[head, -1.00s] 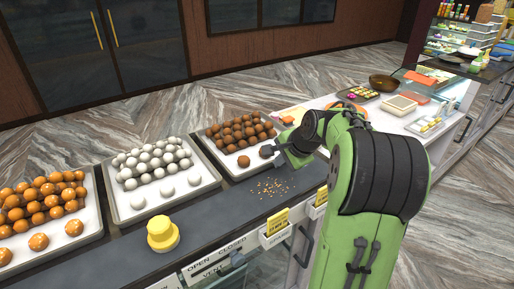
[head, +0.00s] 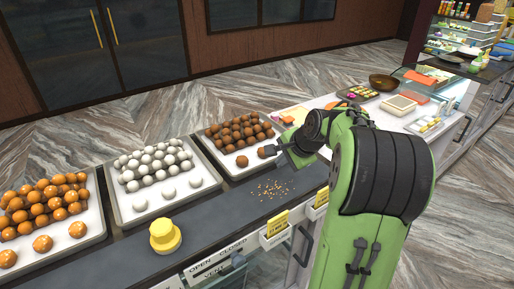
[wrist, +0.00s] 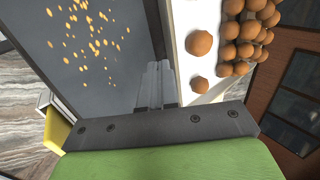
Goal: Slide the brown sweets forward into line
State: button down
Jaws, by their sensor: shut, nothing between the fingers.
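The brown sweets (head: 236,133) are piled in rows at the back of the right-hand tray (head: 211,155). Two brown sweets stand apart in front of the pile, one at the left (head: 242,161) and one beside my gripper (head: 271,150). In the wrist view the pile (wrist: 245,35) is at upper right, with two separate sweets, one (wrist: 200,43) farther and one (wrist: 197,85) nearer. My gripper (wrist: 159,66) is shut and empty, over the tray's front edge, to the left of the sweets. I cannot tell whether it touches the nearer sweet.
A tray of white sweets (head: 116,205) and a tray of orange sweets (head: 98,219) stand to the left. A yellow round object (head: 165,236) stands on the dark counter. Crumbs (head: 274,188) lie in front of the brown tray. Yellow cards (head: 278,223) line the counter's front edge.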

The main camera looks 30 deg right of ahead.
notch_tip(320, 180, up, 9)
jog(key=p, duration=0.4)
dwell(0.4)
jog(key=s+a+f+n+g+b, duration=0.1)
jog(key=s+a+f+n+b, duration=0.15)
jog(key=s+a+n, duration=0.45)
jog(key=s+a+f+n+b, duration=0.1)
jog(key=s+a+n+b, duration=0.15)
jog(key=a, duration=0.85)
jog(key=s+a+f+n+b, duration=0.1)
jog(key=s+a+f+n, duration=0.1)
jog(key=s, duration=0.4)
jog(key=s+a+f+n+b, duration=0.2)
jog(key=s+a+f+n, duration=0.1)
jog(key=s+n, duration=0.3)
jog(key=shift+s+f+b, duration=0.3)
jog(key=shift+s+f, duration=0.3)
jog(key=shift+f, duration=0.1)
